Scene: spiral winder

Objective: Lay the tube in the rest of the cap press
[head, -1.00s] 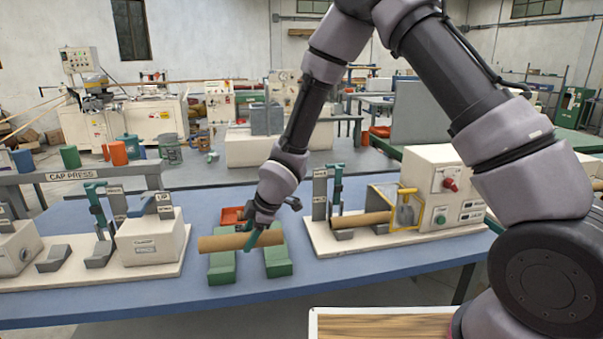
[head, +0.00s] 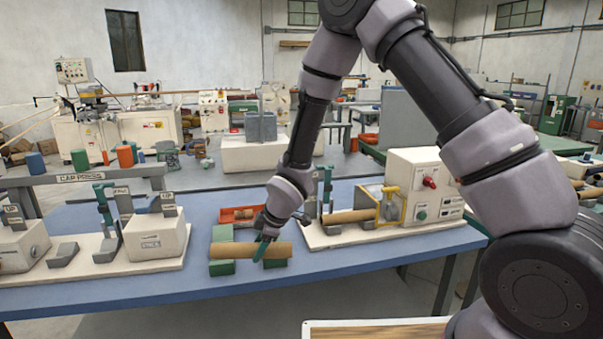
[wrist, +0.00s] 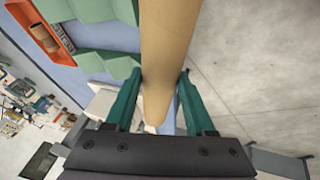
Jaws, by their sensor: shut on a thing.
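My gripper (head: 264,248) is shut on a brown cardboard tube (head: 228,250), right of its middle. The tube lies level, left to right, across the near part of the green cradle blocks (head: 221,267). In the wrist view, the tube (wrist: 180,40) runs between the green fingers (wrist: 156,88), with the green blocks (wrist: 100,62) to its left. I cannot tell the gap below it. The cap press (head: 120,262), a white base under a "CAP PRESS" sign (head: 80,178), stands to the left. Its grey rests (head: 106,251) are empty, between two white housings.
A second machine (head: 412,190) with another tube (head: 350,216) in it stands close on the right. An orange tray (head: 238,214) lies behind the cradle. A green upright lever (head: 104,205) rises behind the press rests. The blue table's front strip (head: 120,290) is clear.

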